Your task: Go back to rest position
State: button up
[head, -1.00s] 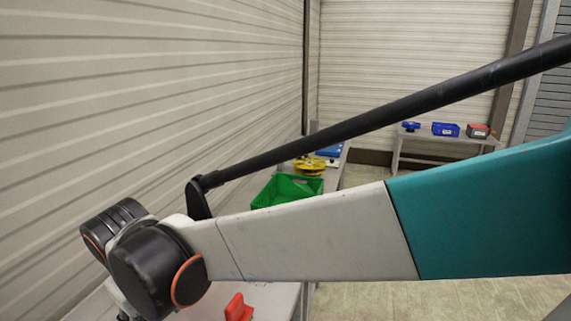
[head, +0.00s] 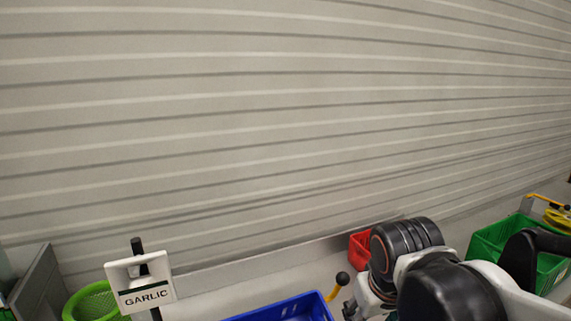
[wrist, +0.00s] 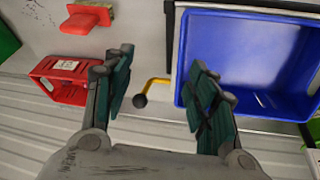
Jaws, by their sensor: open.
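My gripper (wrist: 163,88) is open in the wrist view, with its two green-and-grey fingers spread wide and nothing between them. It hangs over the bench, between a red bin (wrist: 72,92) on the left and a blue bin (wrist: 245,55) on the right. The right finger overlaps the blue bin's edge in the picture. A yellow bent rod with a black ball (wrist: 140,100) shows in the gap, apart from the fingers as far as I can tell. In the head view my arm's wrist joints fill the lower right, and the fingers are out of frame.
A red-orange piece (wrist: 87,18) lies near the red bin. In the head view the blue bin (head: 290,309), red bin (head: 359,249) and green crate (head: 490,240) stand along the wall. A GARLIC sign (head: 141,281) stands beside a green basket (head: 92,302) at left.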

jog(key=s+f+t+y+b, duration=0.1)
jog(key=s+f+t+b, duration=0.2)
jog(key=f+b, duration=0.3)
jog(key=shift+s+a+f+m+b, duration=0.15)
jog(key=shift+s+f+m+b, duration=0.25)
jog(key=shift+s, duration=0.35)
jog(key=shift+r, duration=0.1)
